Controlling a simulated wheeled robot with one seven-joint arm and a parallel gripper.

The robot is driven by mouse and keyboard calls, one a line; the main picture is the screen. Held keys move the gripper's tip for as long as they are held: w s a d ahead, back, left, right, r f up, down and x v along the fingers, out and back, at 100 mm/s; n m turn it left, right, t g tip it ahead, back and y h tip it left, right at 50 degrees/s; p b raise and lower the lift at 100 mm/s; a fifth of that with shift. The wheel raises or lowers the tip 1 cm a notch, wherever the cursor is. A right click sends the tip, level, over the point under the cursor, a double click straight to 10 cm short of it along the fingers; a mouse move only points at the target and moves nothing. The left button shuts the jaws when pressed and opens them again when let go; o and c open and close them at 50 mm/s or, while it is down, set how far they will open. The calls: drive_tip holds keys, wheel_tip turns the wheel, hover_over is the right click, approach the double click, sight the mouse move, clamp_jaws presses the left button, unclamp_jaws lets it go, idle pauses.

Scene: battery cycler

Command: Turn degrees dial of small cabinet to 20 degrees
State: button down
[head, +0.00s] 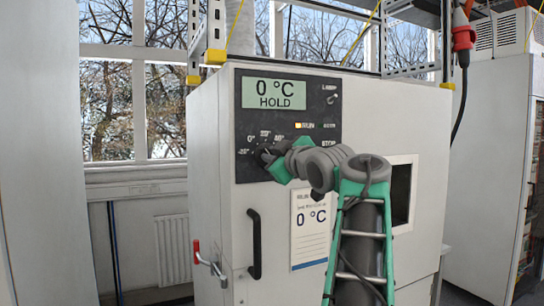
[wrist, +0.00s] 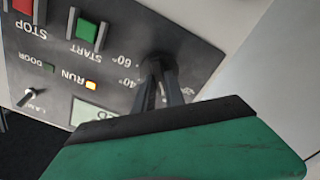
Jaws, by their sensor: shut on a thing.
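The small cabinet (head: 215,220) is off-white with a dark control panel (head: 287,105). Its display (head: 273,93) reads "0 °C HOLD". The degrees dial (head: 262,157) is a black knob low on the panel, with markings such as 0° and 40° around it. My gripper (head: 271,158) reaches it from the right. In the wrist view the panel is upside down, and the two dark fingers (wrist: 166,84) are shut on the dial (wrist: 157,62), between the 60° and 40° marks and my green gripper body. The dial's pointer is hidden.
A RUN lamp (wrist: 91,86) glows orange; green START (wrist: 87,31) and red STOP (wrist: 24,6) buttons are nearby. A paper card (head: 309,245) reading 0 °C and a black door handle (head: 254,244) are below the panel. A dark square opening (head: 401,194) lies right.

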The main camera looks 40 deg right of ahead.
drive_tip(key=shift+d+r+m+p, duration=0.1)
drive_tip(key=shift+m+p, duration=0.4)
drive_tip(key=shift+m, duration=1.35)
drive_tip(key=shift+d+m+p, duration=0.1)
drive_tip(key=shift+m+p, duration=0.4)
drive_tip(key=shift+m, duration=1.35)
drive_tip(key=c, duration=1.4)
unclamp_jaws()
drive_tip(key=shift+s, duration=0.1)
drive_tip(key=b+v, duration=0.2)
drive_tip(key=v, duration=0.5)
drive_tip(key=shift+s+a, duration=0.25)
drive_tip(key=shift+s, duration=0.1)
